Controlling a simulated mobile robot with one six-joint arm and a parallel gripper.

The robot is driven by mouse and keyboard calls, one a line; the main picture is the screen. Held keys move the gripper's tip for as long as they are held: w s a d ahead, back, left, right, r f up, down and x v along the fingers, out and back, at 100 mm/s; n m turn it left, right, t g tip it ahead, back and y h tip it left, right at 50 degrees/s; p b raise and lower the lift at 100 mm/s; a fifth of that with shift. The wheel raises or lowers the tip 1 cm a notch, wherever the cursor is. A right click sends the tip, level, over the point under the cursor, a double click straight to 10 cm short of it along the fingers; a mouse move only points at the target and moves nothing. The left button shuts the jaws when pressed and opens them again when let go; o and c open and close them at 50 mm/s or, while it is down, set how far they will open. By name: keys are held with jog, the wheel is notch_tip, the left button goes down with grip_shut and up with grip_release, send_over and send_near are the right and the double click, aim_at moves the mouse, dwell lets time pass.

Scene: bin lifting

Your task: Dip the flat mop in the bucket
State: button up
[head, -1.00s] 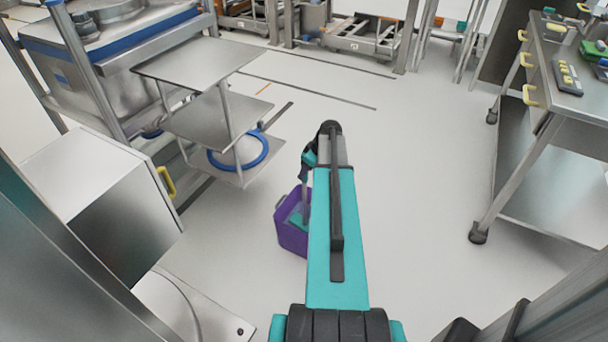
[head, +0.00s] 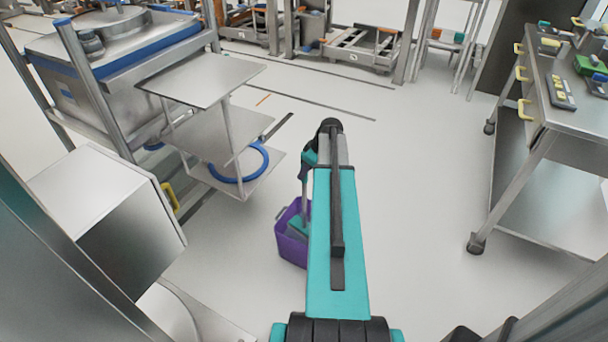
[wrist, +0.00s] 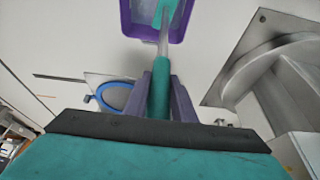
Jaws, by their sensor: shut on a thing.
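The purple bucket (head: 289,250) stands on the floor, partly hidden behind my arm in the head view. In the wrist view the bucket (wrist: 127,22) is at the top. The flat mop (wrist: 160,78) has a teal grip, a grey shaft and a teal head. My gripper (wrist: 161,90) is shut around the teal grip, a finger on each side. The mop head (head: 298,227) shows within the bucket's opening in the head view. I cannot tell whether it touches the bottom. My gripper (head: 308,166) is partly hidden by my arm in the head view.
A steel stand with shelves (head: 205,78) and a blue ring (head: 240,172) is left of the bucket. A steel box (head: 85,200) is at the near left. A steel trolley (head: 500,190) stands at right. The floor between bucket and trolley is clear.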

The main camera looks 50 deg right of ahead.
notch_tip(320, 180, up, 6)
jog(key=p, duration=0.2)
jog(key=shift+p, duration=0.35)
dwell(1.3)
